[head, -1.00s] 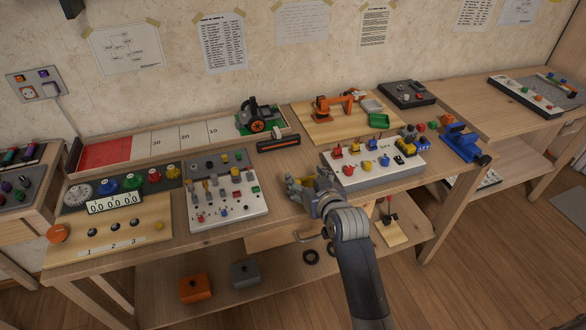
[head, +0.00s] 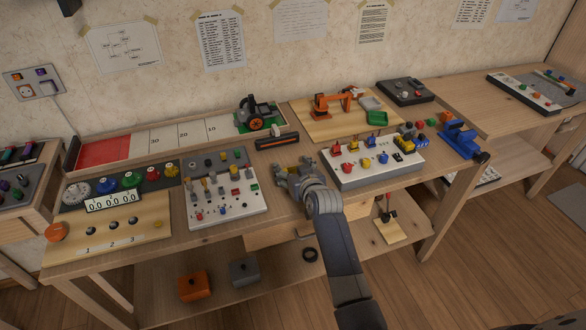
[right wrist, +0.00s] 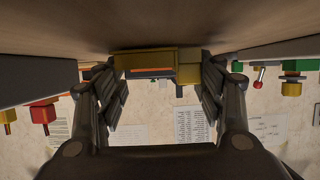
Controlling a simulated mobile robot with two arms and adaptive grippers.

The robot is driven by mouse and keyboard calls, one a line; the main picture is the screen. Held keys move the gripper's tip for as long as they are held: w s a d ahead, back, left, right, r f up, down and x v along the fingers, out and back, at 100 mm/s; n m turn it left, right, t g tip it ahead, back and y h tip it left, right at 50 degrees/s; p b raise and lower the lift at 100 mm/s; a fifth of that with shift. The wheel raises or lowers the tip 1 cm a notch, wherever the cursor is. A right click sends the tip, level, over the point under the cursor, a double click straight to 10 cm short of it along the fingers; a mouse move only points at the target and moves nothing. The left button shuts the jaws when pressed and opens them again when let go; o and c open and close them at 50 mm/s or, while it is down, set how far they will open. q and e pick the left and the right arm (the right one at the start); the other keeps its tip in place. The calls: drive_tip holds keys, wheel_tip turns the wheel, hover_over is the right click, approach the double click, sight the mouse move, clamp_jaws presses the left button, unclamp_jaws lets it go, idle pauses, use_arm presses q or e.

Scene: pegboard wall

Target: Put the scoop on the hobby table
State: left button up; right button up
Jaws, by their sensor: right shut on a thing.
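My right gripper (head: 292,176) is over the front part of the wooden hobby table (head: 284,156), between two white boards with knobs. It is shut on a mustard-yellow piece (right wrist: 188,64), which appears to be the scoop. In the right wrist view the scoop lies between both fingers, close to the tabletop; I cannot tell whether it touches the wood. In the head view it is mostly hidden by the gripper. My left gripper is not in view.
A white switch board (head: 228,205) stands left of the gripper, and another white board (head: 370,172) stands right. A black-and-orange bar (head: 277,141) lies behind it. A wooden board with an orange arm model (head: 333,102) is farther back. Bare wood shows between these.

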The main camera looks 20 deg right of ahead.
drive_tip(key=shift+f, duration=0.25)
drive_tip(key=o, duration=0.8)
drive_tip(key=shift+r, duration=0.15)
drive_tip(key=shift+s+r, duration=0.1)
drive_tip(key=shift+r, duration=0.1)
drive_tip(key=p+v, duration=0.1)
drive_tip(key=v, duration=1.1)
